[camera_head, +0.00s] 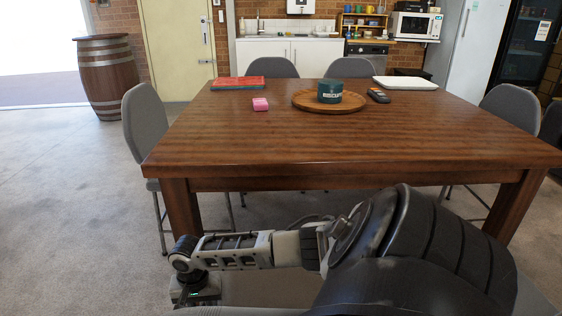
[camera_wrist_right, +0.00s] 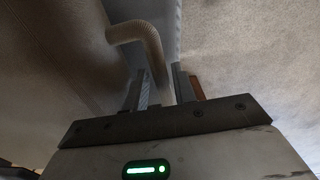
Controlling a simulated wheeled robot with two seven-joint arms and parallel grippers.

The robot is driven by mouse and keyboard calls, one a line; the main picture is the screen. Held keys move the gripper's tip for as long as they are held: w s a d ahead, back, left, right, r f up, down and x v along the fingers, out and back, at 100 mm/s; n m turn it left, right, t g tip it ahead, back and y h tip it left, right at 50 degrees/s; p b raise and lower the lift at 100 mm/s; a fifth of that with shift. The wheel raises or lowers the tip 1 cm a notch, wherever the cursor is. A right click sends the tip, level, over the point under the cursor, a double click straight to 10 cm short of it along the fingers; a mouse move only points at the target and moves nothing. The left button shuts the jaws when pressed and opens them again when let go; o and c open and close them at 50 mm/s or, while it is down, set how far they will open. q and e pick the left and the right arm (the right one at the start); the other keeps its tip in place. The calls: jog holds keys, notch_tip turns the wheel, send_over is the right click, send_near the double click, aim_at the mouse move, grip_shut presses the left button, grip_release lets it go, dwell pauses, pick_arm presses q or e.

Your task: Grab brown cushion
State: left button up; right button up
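I see no brown cushion in either view. My right arm lies folded across the bottom of the head view, with its wrist end low at the left, in front of the table. In the right wrist view my right gripper (camera_wrist_right: 160,78) has its two fingers apart with nothing held between them. A pale ribbed hose shows behind the fingers. A small brown-orange strip (camera_wrist_right: 197,88) shows beside the right finger; I cannot tell what it is. My left gripper is in neither view.
A barrel (camera_head: 107,78) stands back left; left floor is clear.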

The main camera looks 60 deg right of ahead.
jog(key=shift+r, duration=0.1)
grip_shut()
jog(key=shift+r, duration=0.15)
